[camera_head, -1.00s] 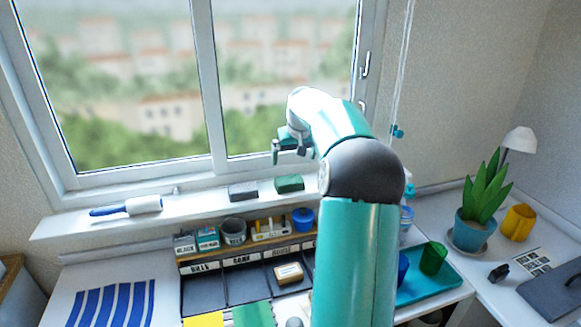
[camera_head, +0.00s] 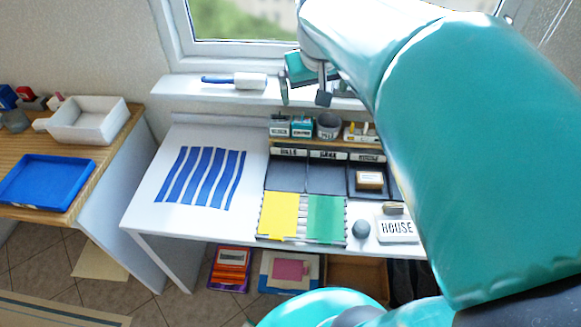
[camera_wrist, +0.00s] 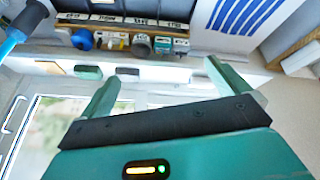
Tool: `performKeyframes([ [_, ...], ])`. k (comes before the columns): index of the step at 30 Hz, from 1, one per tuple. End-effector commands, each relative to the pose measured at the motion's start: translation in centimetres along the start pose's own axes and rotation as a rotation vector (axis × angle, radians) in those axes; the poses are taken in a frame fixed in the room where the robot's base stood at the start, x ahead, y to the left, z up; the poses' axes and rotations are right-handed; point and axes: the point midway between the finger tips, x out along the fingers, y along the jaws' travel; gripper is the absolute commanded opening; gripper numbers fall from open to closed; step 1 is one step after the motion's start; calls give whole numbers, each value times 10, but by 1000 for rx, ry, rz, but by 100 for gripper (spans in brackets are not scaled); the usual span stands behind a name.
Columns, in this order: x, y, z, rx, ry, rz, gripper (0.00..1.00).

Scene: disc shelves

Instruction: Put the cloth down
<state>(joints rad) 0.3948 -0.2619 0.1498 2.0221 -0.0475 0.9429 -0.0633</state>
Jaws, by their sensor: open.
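My gripper (camera_head: 304,93) is open and empty, held in front of the windowsill with its fingers pointing down. In the wrist view its two fingers (camera_wrist: 161,74) stand wide apart with nothing between them. A small dark green folded piece (camera_wrist: 88,72), which may be the cloth, lies flat on the windowsill, beside the left finger in the picture. A dark grey block (camera_wrist: 127,75) lies next to it. In the head view my gripper and arm hide that part of the sill. A flat blue-and-white striped sheet (camera_head: 201,177) lies smooth on the white table.
A blue-handled white roller (camera_head: 249,81) lies on the sill. A low shelf with small boxes and a grey cup (camera_head: 328,125) stands at the table's back, above dark trays (camera_head: 326,178). Yellow (camera_head: 279,215) and green panels lie in front. A blue tray (camera_head: 45,181) is on the left bench.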

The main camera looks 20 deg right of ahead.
Motion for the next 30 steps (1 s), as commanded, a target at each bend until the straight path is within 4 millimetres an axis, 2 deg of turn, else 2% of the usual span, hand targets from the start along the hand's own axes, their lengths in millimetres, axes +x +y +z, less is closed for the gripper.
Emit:
performKeyframes([
  [1,-9,-16,20,-20,15,-14,100],
  [6,-23,-53,85,-66,45,-73,100],
  [9,-25,-69,122,-87,60,-116,100],
  [13,-22,-81,156,-108,71,-161,100],
  [18,-20,-86,172,-115,72,-183,100],
  [30,-20,-86,171,-114,72,-181,100],
])
